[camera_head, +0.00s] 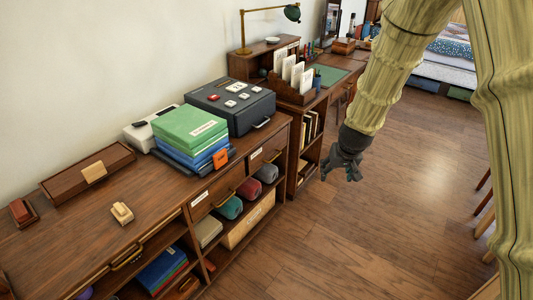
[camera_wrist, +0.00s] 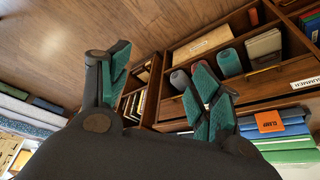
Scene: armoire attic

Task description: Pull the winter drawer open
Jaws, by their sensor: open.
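The wooden cabinet (camera_head: 160,205) has a row of drawers under its top, with brass pull handles (camera_head: 225,198) and small white labels. One label (camera_wrist: 305,83) in the wrist view reads SUMMER. The text on the far-end drawer's label (camera_head: 255,154) is too small to read, so I cannot confirm which drawer is winter. That drawer has a brass handle (camera_head: 272,157) and looks shut. My gripper (camera_head: 342,174) is open and empty over the floor, to the right of the cabinet and apart from it. In the wrist view its green-padded fingers (camera_wrist: 165,75) are spread and partly hide the cabinet front.
Rolled textiles (camera_head: 248,188) and a tan box (camera_head: 248,226) fill the open shelf below the drawers. Green and blue boxes (camera_head: 190,127) and a dark case (camera_head: 230,106) stand on top. A desk (camera_head: 335,92) adjoins beyond. The floor (camera_head: 350,230) in front is clear.

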